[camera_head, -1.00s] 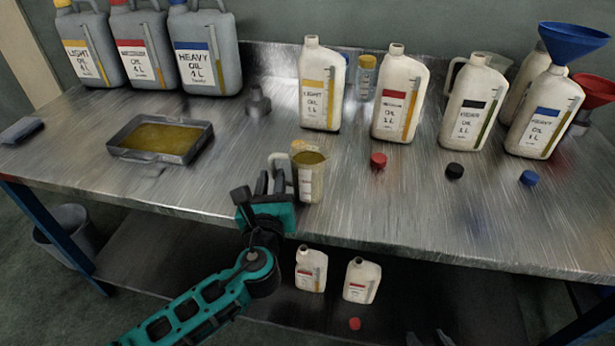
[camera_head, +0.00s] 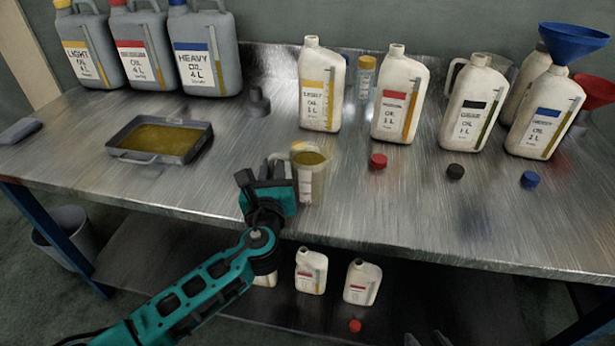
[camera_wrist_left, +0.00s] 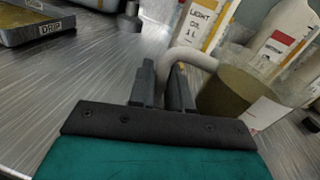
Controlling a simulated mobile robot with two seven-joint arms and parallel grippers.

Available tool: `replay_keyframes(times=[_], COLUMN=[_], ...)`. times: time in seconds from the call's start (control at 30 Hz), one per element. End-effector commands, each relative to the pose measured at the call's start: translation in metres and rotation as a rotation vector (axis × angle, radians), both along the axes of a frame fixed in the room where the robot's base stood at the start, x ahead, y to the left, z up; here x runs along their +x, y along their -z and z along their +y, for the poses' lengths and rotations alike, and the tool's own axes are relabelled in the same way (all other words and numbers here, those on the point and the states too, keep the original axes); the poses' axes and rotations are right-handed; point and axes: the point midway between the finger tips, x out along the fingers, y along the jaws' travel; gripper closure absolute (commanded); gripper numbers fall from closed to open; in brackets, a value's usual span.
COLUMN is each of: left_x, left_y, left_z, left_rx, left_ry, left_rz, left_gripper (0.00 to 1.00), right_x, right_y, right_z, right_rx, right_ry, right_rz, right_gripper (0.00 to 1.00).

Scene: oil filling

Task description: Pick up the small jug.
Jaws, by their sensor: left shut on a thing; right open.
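The small jug (camera_head: 311,176) is clear with brownish oil in it and stands upright near the front of the metal table, as far as I can see. It also shows in the left wrist view (camera_wrist_left: 233,95), with its pale handle toward my gripper. My left gripper (camera_head: 276,168) is at the jug's left side. In the left wrist view its fingers (camera_wrist_left: 163,80) are shut on the handle. At the bottom edge of the head view, grey tips (camera_head: 428,340) that look like my right gripper show, apart from the jug and holding nothing visible.
A drip tray (camera_head: 117,137) with oil lies to the left. White oil bottles, such as the light oil one (camera_head: 320,88), stand behind the jug. Red (camera_head: 378,161), black (camera_head: 455,172) and blue (camera_head: 530,179) caps lie to the right. Small bottles (camera_head: 311,270) stand on the lower shelf.

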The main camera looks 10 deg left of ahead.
Motion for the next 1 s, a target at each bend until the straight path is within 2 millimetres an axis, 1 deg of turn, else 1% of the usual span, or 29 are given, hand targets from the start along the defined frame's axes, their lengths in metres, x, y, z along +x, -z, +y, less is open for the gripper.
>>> replay_keyframes(times=[0.37, 0.57, 0.77, 1.0], left_x=[0.000, 0.000, 0.000, 0.000], left_y=[-0.001, -0.005, -0.015, -0.036], left_z=[0.000, 0.000, 0.000, 0.000], left_rx=[-0.001, -0.002, -0.002, -0.003], left_ry=[0.001, 0.001, 0.000, 0.000], left_rz=[-0.002, -0.003, -0.003, -0.003], left_gripper=[1.00, 1.00, 1.00, 1.00], right_x=[0.000, 0.000, 0.000, -0.002], right_y=[0.000, -0.002, -0.006, -0.008], right_z=[0.000, 0.000, -0.002, -0.006], right_rx=[0.000, -0.002, -0.007, -0.018], right_ry=[0.000, 0.000, -0.002, 0.001], right_rz=[-0.001, -0.001, -0.006, -0.001], right_gripper=[0.57, 0.57, 0.57, 0.57])
